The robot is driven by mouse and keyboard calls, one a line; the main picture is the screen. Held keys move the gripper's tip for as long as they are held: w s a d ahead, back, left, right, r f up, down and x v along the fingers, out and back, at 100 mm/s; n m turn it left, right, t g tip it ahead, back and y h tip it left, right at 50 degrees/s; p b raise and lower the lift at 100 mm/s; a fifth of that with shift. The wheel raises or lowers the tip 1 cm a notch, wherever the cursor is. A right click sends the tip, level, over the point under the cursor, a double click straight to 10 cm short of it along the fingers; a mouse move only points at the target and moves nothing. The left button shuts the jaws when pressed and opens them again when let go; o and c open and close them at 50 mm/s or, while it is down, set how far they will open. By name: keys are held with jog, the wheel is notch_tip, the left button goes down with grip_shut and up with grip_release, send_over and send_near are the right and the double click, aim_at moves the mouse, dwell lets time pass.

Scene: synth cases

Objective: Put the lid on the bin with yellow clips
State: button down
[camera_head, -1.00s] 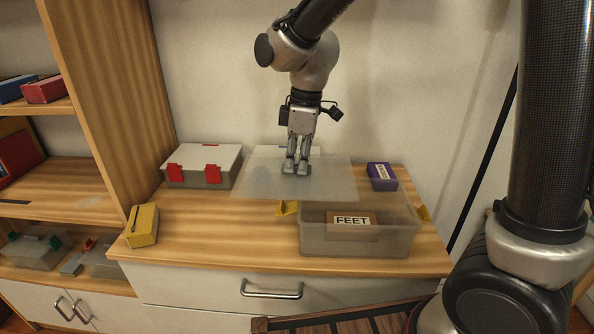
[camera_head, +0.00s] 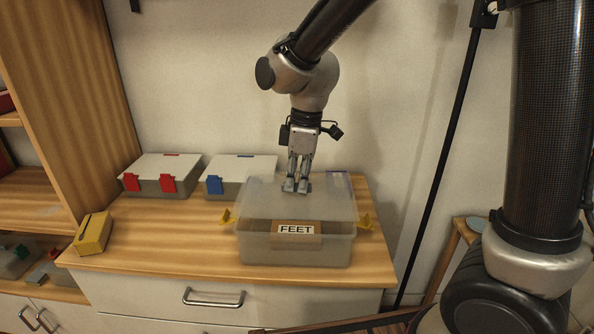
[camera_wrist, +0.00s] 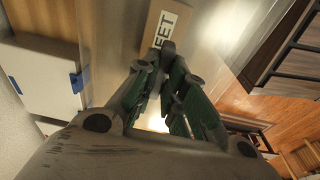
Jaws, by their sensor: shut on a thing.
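In the wrist view, my gripper's fingers (camera_wrist: 166,75) are close together.
A white-lidded bin with red clips (camera_head: 160,170) and one with blue clips (camera_head: 238,170) stand to the left on the wooden cabinet top (camera_head: 185,240). A yellow box (camera_head: 92,233) sits at the front left. A purple box is mostly hidden behind the lid.

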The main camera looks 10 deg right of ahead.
aim_at(297, 194)
jog(key=shift+f, duration=1.1)
jog(key=shift+f, duration=0.9)
dwell(0.6)
jog(key=c, duration=1.4)
grip_release()
jog(key=shift+r, duration=0.1)
jog(key=r, duration=0.4)
jog(key=d+r, duration=0.1)
jog(key=r, duration=0.6)
jog(key=shift+s+d+r, duration=0.15)
jog(key=shift+d+r, duration=0.05)
jog(key=shift+r, duration=0.15)
